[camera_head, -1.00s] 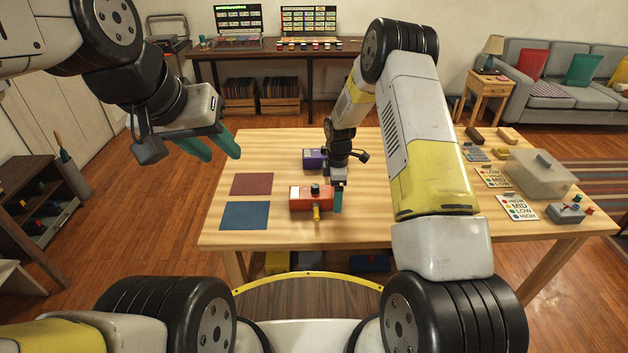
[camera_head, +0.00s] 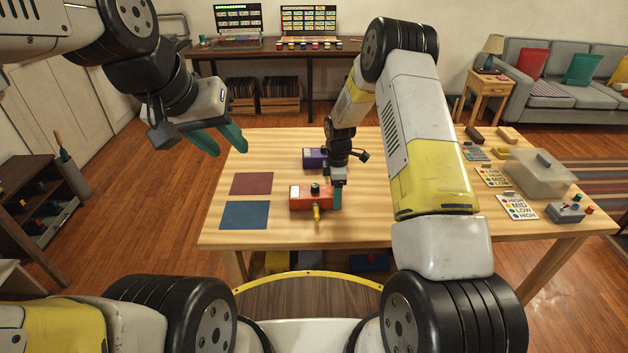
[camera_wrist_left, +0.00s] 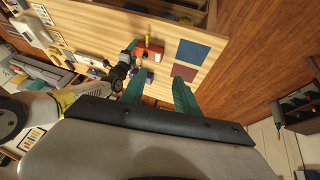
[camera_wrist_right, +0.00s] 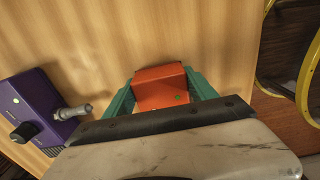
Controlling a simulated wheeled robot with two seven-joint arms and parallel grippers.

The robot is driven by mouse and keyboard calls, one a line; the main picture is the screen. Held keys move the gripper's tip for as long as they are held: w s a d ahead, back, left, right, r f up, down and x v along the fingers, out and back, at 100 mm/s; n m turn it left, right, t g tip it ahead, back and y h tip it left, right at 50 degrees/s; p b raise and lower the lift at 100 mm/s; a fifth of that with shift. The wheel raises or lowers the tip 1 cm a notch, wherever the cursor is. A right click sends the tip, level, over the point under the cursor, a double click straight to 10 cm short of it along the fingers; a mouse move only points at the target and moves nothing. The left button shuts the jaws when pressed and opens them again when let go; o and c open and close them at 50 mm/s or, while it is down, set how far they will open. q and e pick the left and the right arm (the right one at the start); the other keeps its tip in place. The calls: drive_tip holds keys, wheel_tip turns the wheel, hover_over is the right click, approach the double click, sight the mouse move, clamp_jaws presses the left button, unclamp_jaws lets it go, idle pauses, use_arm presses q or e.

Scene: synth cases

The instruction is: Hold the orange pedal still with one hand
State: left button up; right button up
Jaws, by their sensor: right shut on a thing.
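The orange pedal (camera_head: 308,198) sits on the wooden table, with a dark knob on top and a yellow jack sticking out of its near side. My right gripper (camera_head: 337,190) is at its right end. In the right wrist view the orange pedal (camera_wrist_right: 160,86) is between the two green fingers (camera_wrist_right: 160,92), which are shut on it. It also shows in the left wrist view (camera_wrist_left: 152,53). My left gripper (camera_head: 220,140) is open and empty, raised above the table's far left side; its green fingers are apart in the left wrist view (camera_wrist_left: 158,82).
A purple pedal (camera_head: 314,158) stands just behind the orange one. A dark red mat (camera_head: 251,184) and a blue mat (camera_head: 244,215) lie to the left. Label cards (camera_head: 519,208), a lidded clear box (camera_head: 538,178) and a small grey box (camera_head: 565,212) are at the right.

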use_arm(q)
drive_tip(key=w+d+f+g, duration=0.2)
drive_tip(key=w+d+f, duration=0.25)
drive_tip(key=w, duration=0.35)
drive_tip(key=g+y, duration=0.2)
drive_tip(key=y, duration=0.1)
hover_over(316, 213)
drive_tip(key=s, duration=0.2)
wheel_tip(316, 213, down, 24)
drive_tip(key=shift+n, duration=0.4)
drive_tip(key=shift+w+f, duration=0.3)
drive_tip(key=shift+f, duration=1.25)
drive_tip(key=shift+w+f, duration=0.3)
drive_tip(key=shift+f, duration=1.25)
drive_tip(key=shift+w+f, duration=0.3)
drive_tip(key=shift+f, duration=1.25)
drive_tip(key=shift+c, duration=0.5)
clamp_jaws()
drive_tip(key=shift+s, duration=0.1)
drive_tip(key=shift+s+d, duration=0.1)
drive_tip(key=shift+s, duration=1.85)
